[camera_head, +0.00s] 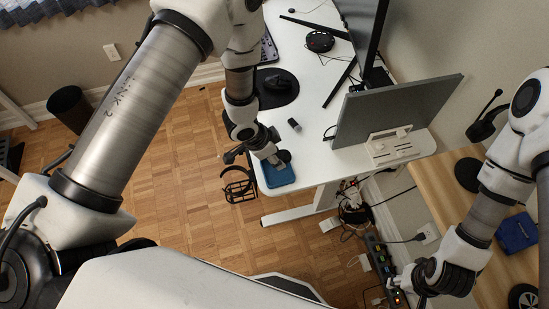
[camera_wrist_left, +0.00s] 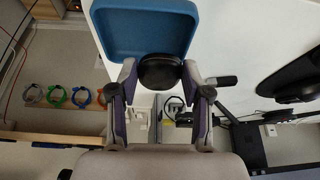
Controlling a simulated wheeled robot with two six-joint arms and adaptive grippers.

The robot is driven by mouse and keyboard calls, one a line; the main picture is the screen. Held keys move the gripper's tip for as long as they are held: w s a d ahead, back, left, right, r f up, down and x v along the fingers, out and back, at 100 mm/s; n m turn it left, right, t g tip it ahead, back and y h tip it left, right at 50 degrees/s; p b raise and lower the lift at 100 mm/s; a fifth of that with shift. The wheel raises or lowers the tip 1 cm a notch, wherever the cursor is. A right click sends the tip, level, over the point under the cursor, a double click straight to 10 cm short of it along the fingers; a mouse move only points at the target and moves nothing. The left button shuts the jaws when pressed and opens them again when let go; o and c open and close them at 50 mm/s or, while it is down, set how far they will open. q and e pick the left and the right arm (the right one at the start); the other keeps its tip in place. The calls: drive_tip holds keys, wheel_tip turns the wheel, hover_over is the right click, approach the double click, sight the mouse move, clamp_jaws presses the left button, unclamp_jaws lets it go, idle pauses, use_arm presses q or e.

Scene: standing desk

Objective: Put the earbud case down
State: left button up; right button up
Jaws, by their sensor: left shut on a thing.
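The earbud case (camera_wrist_left: 160,73) is a small, dark, rounded thing between the fingers of my left gripper (camera_wrist_left: 160,78) in the left wrist view. My left gripper is shut on it. In the head view, my left gripper (camera_head: 277,160) is at the desk's near corner, with the dark case (camera_head: 285,156) at its tip. A blue tray (camera_head: 281,179) lies on that corner, and it also shows in the left wrist view (camera_wrist_left: 145,35). The case overlaps the tray's rim in the wrist view; I cannot tell whether they touch. My right gripper (camera_head: 400,292) is low on the right, its fingers unclear.
The white desk (camera_head: 310,160) holds a small dark cylinder (camera_head: 294,125), a mouse (camera_head: 277,81) on a dark pad and a monitor (camera_head: 395,110). A black wire holder (camera_head: 240,187) hangs beside the desk corner. A wooden table (camera_head: 455,210) stands at right.

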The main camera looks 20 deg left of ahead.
use_arm(q)
drive_tip(key=f, duration=0.3)
drive_tip(key=shift+s, duration=0.25)
drive_tip(key=shift+f, duration=0.15)
drive_tip(key=o, duration=1.1)
drive_tip(key=shift+f, duration=0.1)
drive_tip(key=shift+o, duration=0.2)
drive_tip(key=shift+a+r, duration=0.1)
drive_tip(key=shift+r, duration=0.15)
drive_tip(key=b+v, duration=0.1)
drive_tip(key=v, duration=1.1)
drive_tip(key=s+a+f+n+g+y, duration=0.1)
drive_tip(key=s+a+f+n, duration=0.2)
drive_tip(key=s, duration=0.6)
drive_tip(key=s+a+f+n+g+y, duration=0.2)
drive_tip(key=s+a+f+n, duration=0.1)
drive_tip(key=s+f+n, duration=0.4)
wheel_tip(320, 180, down, 3)
drive_tip(key=s, duration=0.2)
drive_tip(key=shift+s+a+n+y, duration=0.2)
drive_tip(key=shift+s+n+y, duration=0.1)
drive_tip(key=shift+s, duration=0.05)
